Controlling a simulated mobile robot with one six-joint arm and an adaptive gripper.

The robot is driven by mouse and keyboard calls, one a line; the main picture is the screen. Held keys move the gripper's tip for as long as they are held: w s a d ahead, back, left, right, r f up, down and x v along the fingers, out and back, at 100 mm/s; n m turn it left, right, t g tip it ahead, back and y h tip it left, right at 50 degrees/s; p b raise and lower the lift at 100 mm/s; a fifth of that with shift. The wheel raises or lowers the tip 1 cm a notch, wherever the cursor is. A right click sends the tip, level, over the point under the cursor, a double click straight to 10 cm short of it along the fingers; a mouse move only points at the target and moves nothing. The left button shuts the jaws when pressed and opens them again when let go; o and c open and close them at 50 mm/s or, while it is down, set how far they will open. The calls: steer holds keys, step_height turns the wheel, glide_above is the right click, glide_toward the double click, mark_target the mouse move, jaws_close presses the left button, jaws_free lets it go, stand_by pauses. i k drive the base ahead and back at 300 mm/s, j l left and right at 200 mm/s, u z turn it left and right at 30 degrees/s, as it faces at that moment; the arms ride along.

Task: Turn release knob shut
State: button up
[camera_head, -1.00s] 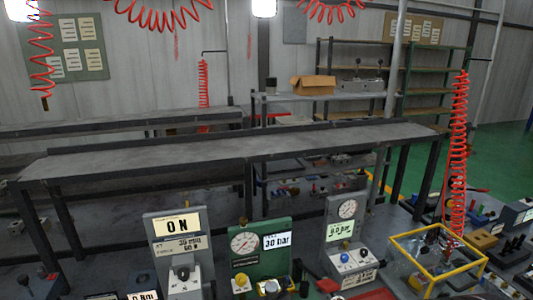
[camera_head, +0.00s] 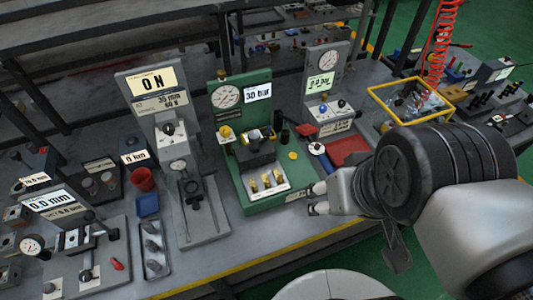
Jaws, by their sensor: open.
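The green valve station (camera_head: 232,197) stands at the middle of the bench. Its back panel carries a round gauge (camera_head: 226,96) and a display (camera_head: 257,94) that appears to read 30 bar. Below them are a yellow knob (camera_head: 225,133) and a silver knob (camera_head: 254,135) above a dark block (camera_head: 256,155). I cannot read which knob is the release knob, or tell how far either is turned. My gripper (camera_head: 317,198) is open and empty at the station's right front corner, apart from both knobs. Its fingers point left.
A grey force station (camera_head: 152,85) reading 0 N stands left. A grey gauge station (camera_head: 325,80) with small knobs stands behind right. A red tray (camera_head: 348,151) and yellow-framed box (camera_head: 411,120) are at right. The bench's yellow front edge (camera_head: 290,249) is near my arm.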

mark_target(225, 131)
steer(key=i+l+u, duration=0.1)
steer(key=i+u, duration=0.15)
steer(key=u, duration=0.2)
steer(key=i+l+u, duration=0.2)
steer(key=u, duration=0.25)
